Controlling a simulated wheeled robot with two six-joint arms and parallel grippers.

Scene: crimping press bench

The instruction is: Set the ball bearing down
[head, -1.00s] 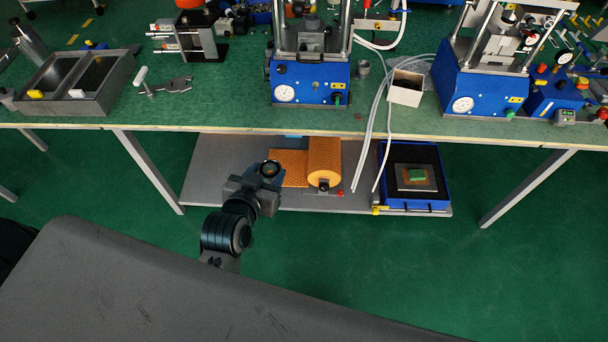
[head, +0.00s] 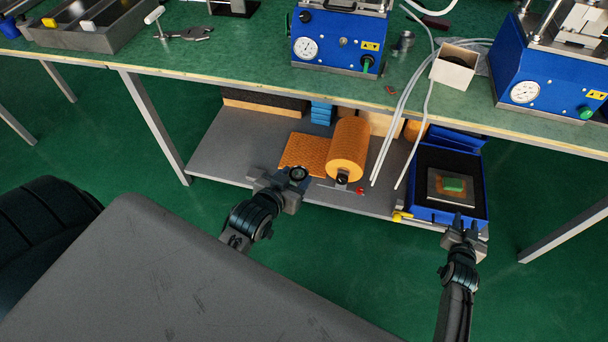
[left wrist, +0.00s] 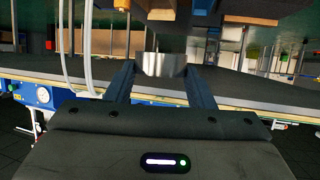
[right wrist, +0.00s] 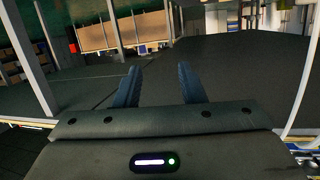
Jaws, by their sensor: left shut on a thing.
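The ball bearing (head: 298,173) is a small ring with a dark hole, held at the tip of my left gripper (head: 293,178) in the head view. In the left wrist view the bearing (left wrist: 162,64) shows its shiny metal side between the two fingers, which are shut on it. In the head view the bearing appears in front of the grey lower shelf (head: 222,150); I cannot tell its height over it. My right gripper (head: 462,227) is by the near edge of a blue crate. In the right wrist view its fingers (right wrist: 158,85) are apart and empty.
The lower shelf carries an orange roll (head: 349,148) with its sheet. The blue crate (head: 435,213) holds a plate with a green block (head: 454,184). Hoses (head: 393,125) hang from the green bench (head: 240,58) above. A white box (head: 453,70) and blue presses (head: 335,40) stand on the bench.

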